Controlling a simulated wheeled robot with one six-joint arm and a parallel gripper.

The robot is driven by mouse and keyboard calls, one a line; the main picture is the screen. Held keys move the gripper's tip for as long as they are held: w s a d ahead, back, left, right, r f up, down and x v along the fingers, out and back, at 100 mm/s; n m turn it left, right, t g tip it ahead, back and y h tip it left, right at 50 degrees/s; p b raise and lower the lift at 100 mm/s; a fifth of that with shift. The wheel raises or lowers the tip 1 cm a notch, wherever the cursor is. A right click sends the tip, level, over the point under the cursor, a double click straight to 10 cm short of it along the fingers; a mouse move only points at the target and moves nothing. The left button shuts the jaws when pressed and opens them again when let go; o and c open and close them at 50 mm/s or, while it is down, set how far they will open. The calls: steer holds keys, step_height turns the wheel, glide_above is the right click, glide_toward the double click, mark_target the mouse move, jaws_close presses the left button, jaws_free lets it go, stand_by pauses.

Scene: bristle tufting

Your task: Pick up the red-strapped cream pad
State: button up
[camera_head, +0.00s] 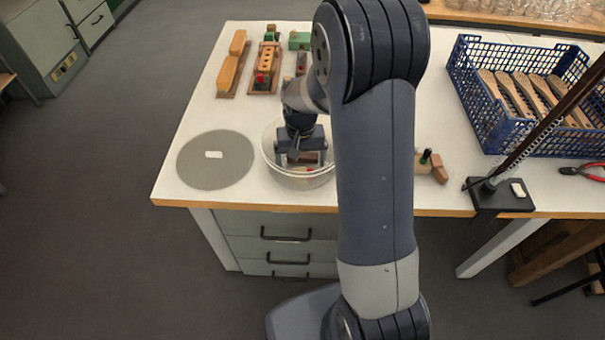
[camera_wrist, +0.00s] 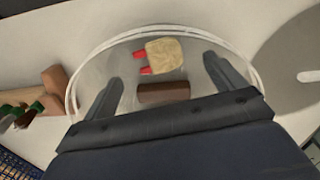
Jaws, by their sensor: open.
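The cream pad (camera_wrist: 165,55) with red straps (camera_wrist: 142,62) lies in a clear round bowl (camera_wrist: 90,62), seen in the wrist view. A brown block (camera_wrist: 163,92) lies beside it in the bowl, nearer my gripper. My gripper (camera_wrist: 165,72) is open and points down into the bowl. The pad shows just beyond the fingertips, with nothing between the fingers but the brown block in line with them. In the head view the bowl (camera_head: 271,160) stands at the front of the table, and my gripper (camera_head: 301,158) is over it; the pad is mostly hidden there.
A grey round mat (camera_head: 215,172) with a small white piece lies left of the bowl. Wooden blocks (camera_head: 233,65) stand behind. A blue crate (camera_head: 490,130) of brushes and a dark stand (camera_head: 500,196) are at right. A wooden piece (camera_head: 432,168) sits right of my arm.

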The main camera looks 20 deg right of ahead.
mark_target(303, 170)
steer(key=shift+d+f, duration=0.15)
steer(key=shift+f, duration=0.95)
steer(key=shift+d+f, duration=0.1)
steer(key=shift+f, duration=1)
steer(key=shift+c, duration=0.5)
steer(key=c, duration=1.1)
